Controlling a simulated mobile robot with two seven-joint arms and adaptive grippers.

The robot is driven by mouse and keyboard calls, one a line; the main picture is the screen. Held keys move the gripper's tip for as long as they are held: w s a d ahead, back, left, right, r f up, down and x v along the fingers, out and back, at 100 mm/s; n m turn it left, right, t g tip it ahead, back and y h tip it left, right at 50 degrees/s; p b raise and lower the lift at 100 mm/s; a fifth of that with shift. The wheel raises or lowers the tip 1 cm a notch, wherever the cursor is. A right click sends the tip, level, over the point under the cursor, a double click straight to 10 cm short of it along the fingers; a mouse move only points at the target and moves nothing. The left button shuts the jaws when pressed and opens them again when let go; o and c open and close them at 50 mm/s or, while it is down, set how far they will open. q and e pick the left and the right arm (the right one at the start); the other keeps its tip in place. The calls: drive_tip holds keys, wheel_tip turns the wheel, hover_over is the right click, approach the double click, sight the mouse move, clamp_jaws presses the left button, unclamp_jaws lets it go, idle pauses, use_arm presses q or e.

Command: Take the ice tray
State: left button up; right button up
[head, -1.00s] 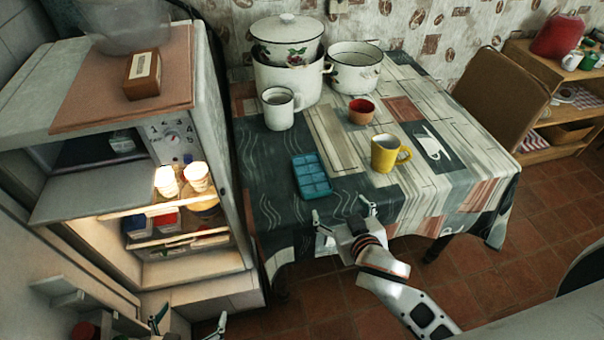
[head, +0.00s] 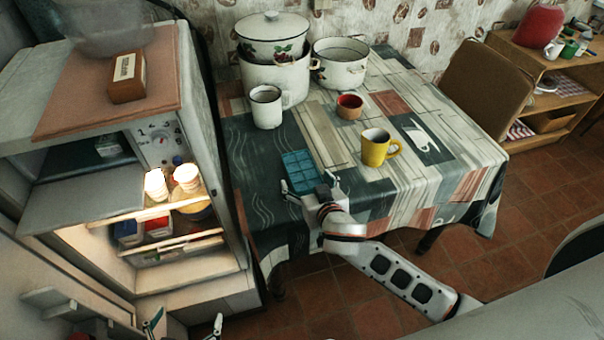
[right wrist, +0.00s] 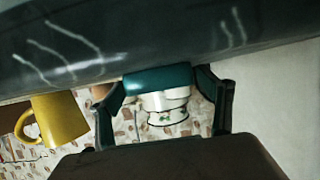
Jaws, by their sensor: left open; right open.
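The blue ice tray (head: 300,168) lies on the near left part of the cloth-covered table (head: 262,205). My right gripper (head: 309,187) is at the near end of the tray, with its fingers open. In the right wrist view the teal end of the tray (right wrist: 157,78) shows between the two spread fingers (right wrist: 167,95). I cannot tell whether either finger touches it. My arm hides a little of the tray's near edge. My left gripper (head: 185,328) is open and empty at the bottom edge, low in front of the fridge.
A yellow mug (head: 374,150) stands right of the tray, and a red cup (head: 349,106) is behind it. A white mug (head: 266,108) and enamel pots (head: 275,78) stand farther back. The open, lit fridge (head: 190,258) is at left. A chair (head: 485,85) is at right.

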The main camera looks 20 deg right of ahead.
drive_tip(key=shift+w, duration=0.1)
drive_tip(key=c, duration=1.3)
drive_tip(key=shift+c, duration=0.2)
drive_tip(key=shift+r, duration=0.1)
drive_tip(key=shift+r+p, duration=0.35)
drive_tip(key=shift+r, duration=0.75)
wheel_tip(320, 180, up, 18)
drive_tip(key=p, duration=0.3)
drive_tip(key=shift+f+p, duration=0.25)
drive_tip(key=shift+p, duration=0.1)
drive_tip(key=shift+r, duration=0.1)
